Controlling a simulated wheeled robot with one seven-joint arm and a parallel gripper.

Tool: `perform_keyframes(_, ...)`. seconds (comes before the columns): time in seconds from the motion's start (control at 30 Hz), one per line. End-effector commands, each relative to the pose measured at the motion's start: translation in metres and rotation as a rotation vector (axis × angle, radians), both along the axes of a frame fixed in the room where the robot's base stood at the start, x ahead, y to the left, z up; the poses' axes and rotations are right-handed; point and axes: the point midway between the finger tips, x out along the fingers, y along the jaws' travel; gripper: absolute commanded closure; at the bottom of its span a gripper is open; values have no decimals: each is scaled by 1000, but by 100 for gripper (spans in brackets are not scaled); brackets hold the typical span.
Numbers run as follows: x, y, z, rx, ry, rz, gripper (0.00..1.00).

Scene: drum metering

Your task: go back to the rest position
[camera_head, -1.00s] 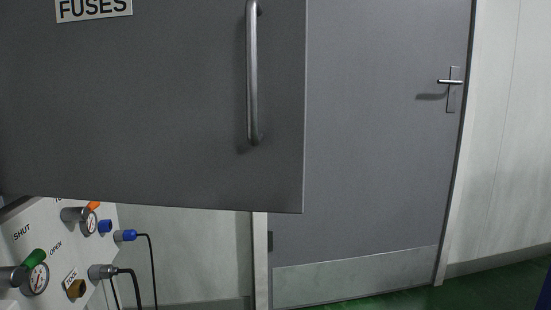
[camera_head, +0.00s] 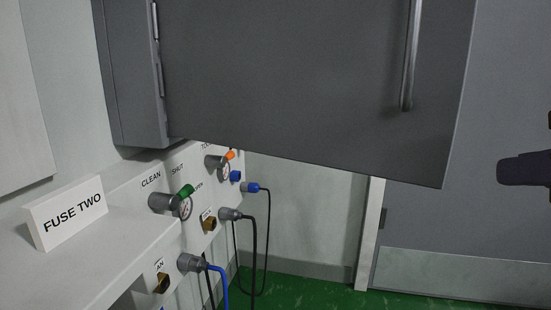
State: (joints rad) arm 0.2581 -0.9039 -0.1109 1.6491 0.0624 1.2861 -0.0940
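No fingers of my gripper show in the head view. A dark, rounded part juts in from the right edge in front of the grey door, with a small orange-brown bit above it. It looks like part of my arm, but I cannot tell which part. I cannot see whether my gripper holds anything.
A grey cabinet door (camera_head: 310,85) with a bar handle (camera_head: 410,55) stands swung open above a white panel of valves, gauges and cables. A FUSE TWO sign (camera_head: 72,218) stands on the white ledge (camera_head: 105,245). Green floor (camera_head: 300,292) shows below; a grey door (camera_head: 440,230) is behind.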

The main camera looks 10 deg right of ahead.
Motion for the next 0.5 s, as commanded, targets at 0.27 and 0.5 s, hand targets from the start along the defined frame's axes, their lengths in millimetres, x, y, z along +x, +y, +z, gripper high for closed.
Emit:
perform_keyframes(0.27, 108, 26, -179, 49, 336, 139, 75)
perform_keyframes(0.5, 120, 53, -297, 43, 532, 212, 75)
